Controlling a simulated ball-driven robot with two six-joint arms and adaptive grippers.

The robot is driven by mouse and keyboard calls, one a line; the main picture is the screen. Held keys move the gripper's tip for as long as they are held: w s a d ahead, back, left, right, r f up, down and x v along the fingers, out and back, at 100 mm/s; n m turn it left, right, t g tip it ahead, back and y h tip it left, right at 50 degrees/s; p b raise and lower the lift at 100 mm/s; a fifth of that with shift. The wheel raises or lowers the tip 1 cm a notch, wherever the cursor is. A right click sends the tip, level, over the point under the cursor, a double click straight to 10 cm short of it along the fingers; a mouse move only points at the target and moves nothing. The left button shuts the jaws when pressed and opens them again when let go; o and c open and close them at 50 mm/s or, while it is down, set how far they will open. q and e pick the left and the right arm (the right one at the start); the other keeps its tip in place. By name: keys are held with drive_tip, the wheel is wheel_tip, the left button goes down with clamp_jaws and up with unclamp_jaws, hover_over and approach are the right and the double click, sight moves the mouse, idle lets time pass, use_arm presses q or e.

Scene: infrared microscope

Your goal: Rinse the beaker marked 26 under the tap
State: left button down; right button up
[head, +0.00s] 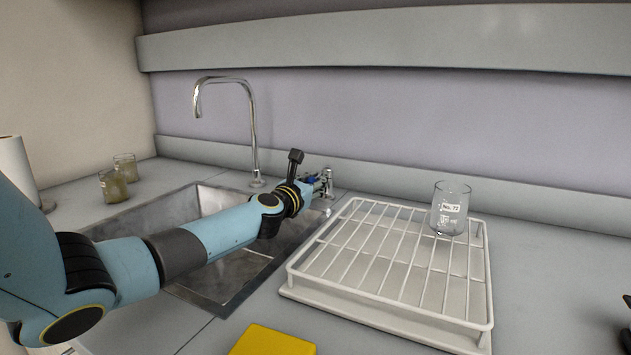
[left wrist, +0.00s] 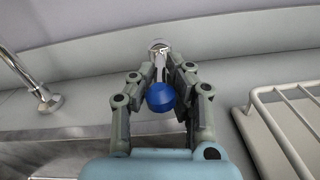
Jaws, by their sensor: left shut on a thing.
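Two small beakers with brownish murky contents stand left of the sink, a nearer one (head: 112,186) and a farther one (head: 126,167). Their labels are too small to read, so I cannot tell which is marked 26. The chrome tap spout (head: 225,80) arches over the steel sink (head: 235,285). My left gripper (head: 316,182) reaches across the sink to the chrome tap valve (head: 328,180) at the back right. In the left wrist view, its fingers (left wrist: 160,70) are closed around the blue tap knob (left wrist: 161,97), with chrome behind it.
A white wire drying rack (head: 350,285) stands right of the sink. A clear, empty-looking beaker (head: 451,208), with a label that seems to read No. 72, stands upright on it. A yellow block (head: 272,342) lies at the front edge. A paper roll (head: 17,170) stands far left.

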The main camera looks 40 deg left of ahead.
use_arm(q)
drive_tip(key=shift+w+d+r+n+y+p, duration=0.1)
drive_tip(key=shift+d+r+n+y+p, duration=0.25)
drive_tip(key=shift+p, duration=0.4)
drive_tip(key=shift+d+f+n+g+y+p, duration=0.1)
drive_tip(key=shift+n+g+y+p, duration=0.3)
drive_tip(key=shift+y, duration=0.15)
drive_tip(key=shift+w+f, duration=0.1)
drive_tip(key=shift+f, duration=0.2)
drive_tip(key=c, duration=1.4)
unclamp_jaws()
drive_tip(key=shift+o, duration=0.2)
